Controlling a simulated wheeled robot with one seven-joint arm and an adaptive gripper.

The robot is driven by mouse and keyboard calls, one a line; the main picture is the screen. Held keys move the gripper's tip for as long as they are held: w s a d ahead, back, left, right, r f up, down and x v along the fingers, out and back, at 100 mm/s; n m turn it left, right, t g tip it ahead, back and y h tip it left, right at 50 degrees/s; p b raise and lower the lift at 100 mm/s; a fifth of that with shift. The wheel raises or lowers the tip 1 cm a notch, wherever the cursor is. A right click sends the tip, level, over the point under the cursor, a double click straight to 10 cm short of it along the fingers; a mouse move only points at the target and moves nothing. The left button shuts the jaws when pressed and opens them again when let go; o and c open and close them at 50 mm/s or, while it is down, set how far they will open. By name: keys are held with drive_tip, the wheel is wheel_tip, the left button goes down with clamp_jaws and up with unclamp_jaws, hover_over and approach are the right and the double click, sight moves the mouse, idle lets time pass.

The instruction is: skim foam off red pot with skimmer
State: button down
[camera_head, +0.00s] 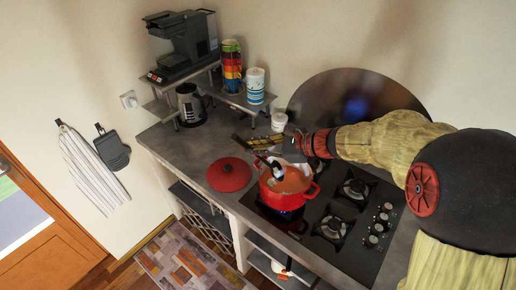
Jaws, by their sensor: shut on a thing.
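The red pot (288,190) stands on the left part of the black hob, with pale orange contents showing inside its rim. My gripper (270,156) is above the pot's back left side, reaching in from the right. It is shut on the skimmer (276,170), whose dark, slim part slants down over the pot opening. The skimmer's lower end is small and partly hidden, so I cannot tell whether it touches the liquid. Foam cannot be told apart clearly from the rest of the contents.
A red lid (229,175) lies on the grey counter left of the pot. A black hob (343,222) extends right. A white container (279,121) stands behind my gripper. A kettle (191,106), coffee machine (182,45) and stacked cups (232,66) are at back left.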

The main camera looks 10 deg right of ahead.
sight(264, 160)
drive_tip(key=shift+s+a+r+p, duration=0.2)
drive_tip(key=shift+a+r+p, duration=0.4)
drive_tip(key=shift+r, duration=0.45)
drive_tip(key=shift+s+a+r+p, duration=0.2)
drive_tip(key=shift+a+r+p, duration=0.25)
drive_tip(key=shift+a+r, duration=0.4)
wheel_tip(264, 160, up, 5)
drive_tip(key=p, duration=0.3)
drive_tip(key=shift+d+r, duration=0.15)
